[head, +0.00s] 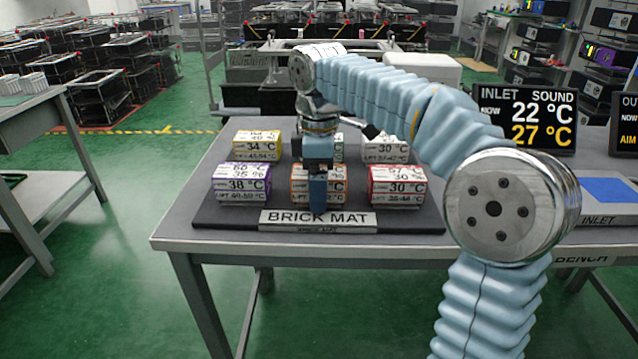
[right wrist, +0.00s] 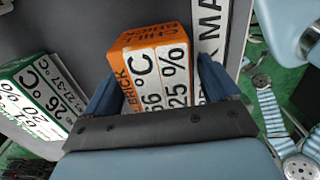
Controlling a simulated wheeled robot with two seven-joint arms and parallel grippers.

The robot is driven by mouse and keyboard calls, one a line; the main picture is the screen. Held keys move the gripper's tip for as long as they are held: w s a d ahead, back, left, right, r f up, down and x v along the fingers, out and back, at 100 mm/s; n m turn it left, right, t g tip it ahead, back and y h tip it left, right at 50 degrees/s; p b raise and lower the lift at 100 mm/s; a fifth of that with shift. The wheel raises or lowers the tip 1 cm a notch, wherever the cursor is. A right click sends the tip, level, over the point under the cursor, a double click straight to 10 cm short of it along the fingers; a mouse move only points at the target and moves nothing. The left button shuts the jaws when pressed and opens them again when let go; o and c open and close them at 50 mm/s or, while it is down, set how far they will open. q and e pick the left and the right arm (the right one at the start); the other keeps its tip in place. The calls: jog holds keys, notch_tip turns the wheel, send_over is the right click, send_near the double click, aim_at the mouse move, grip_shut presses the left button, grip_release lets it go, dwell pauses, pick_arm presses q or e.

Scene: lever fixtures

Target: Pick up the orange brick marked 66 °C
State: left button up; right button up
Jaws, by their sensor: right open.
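The orange brick (head: 300,190) stands in the middle of the front row on the dark brick mat (head: 415,217), mostly hidden behind my right gripper (head: 318,190) in the head view. In the right wrist view the orange brick (right wrist: 160,70) shows its white labels, reading 66 °C and 25 %, with the lower part cut off by my gripper. My right gripper (right wrist: 158,75) is open, pointing down over the brick, with one finger on each side of it. I cannot tell whether the fingers touch it. My left gripper is not in view.
A purple brick (head: 240,186) stands left and a red brick (head: 397,187) right. Behind are a yellow brick (head: 256,146), a mostly hidden green brick (right wrist: 38,95) and another brick (head: 385,149). A display (head: 525,118) stands at the right.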

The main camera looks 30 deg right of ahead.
jog(key=shift+f, duration=0.1)
jog(key=shift+c, duration=0.4)
jog(key=c, duration=1.2)
